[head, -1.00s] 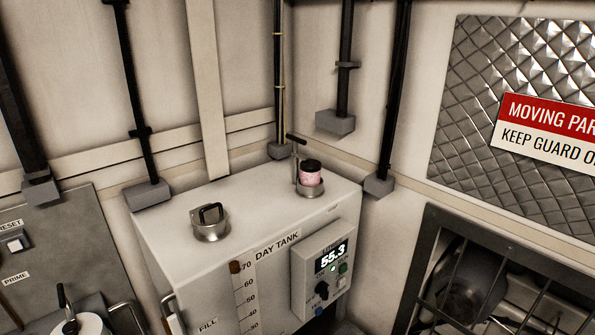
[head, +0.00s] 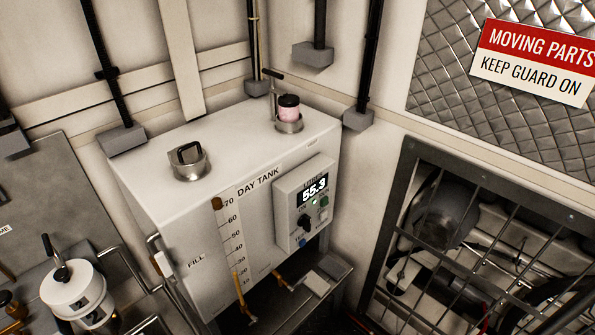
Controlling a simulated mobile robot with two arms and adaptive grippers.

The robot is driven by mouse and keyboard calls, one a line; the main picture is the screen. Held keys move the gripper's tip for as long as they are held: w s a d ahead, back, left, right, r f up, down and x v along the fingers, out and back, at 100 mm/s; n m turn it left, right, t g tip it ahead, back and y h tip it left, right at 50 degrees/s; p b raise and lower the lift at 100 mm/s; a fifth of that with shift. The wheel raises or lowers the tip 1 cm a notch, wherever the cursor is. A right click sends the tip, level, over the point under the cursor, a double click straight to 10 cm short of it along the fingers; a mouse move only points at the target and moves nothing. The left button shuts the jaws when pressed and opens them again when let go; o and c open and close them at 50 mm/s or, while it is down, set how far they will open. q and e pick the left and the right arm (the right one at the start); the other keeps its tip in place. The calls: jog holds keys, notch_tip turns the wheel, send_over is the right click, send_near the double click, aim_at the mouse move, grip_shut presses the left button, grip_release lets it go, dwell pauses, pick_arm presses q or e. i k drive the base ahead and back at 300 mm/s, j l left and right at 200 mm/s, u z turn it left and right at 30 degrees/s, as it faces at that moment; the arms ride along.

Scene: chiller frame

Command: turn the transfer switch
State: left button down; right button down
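A grey control box (head: 290,224) is mounted on the front of the white day tank (head: 150,190). Its lit display (head: 314,190) reads 55.3. A black rotary knob (head: 304,221) sits below the display at the left of the box and looks like the transfer switch; its label is too small to read. Neither of my grippers is in view, and nothing touches the knob.
A white canister (head: 73,290) is at lower left. A barred guard (head: 470,250) covers machinery at right. The space before the box looks clear.

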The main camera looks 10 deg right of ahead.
aim_at(305, 221)
jog(key=k+l+z, duration=0.25)
jog(key=l, duration=0.2)
jog(key=l+z, duration=0.25)
jog(key=l, duration=0.15)
jog(key=k+l+z, duration=0.2)
jog(key=l, duration=0.3)
jog(key=l+z, duration=0.25)
jog(key=l, duration=0.25)
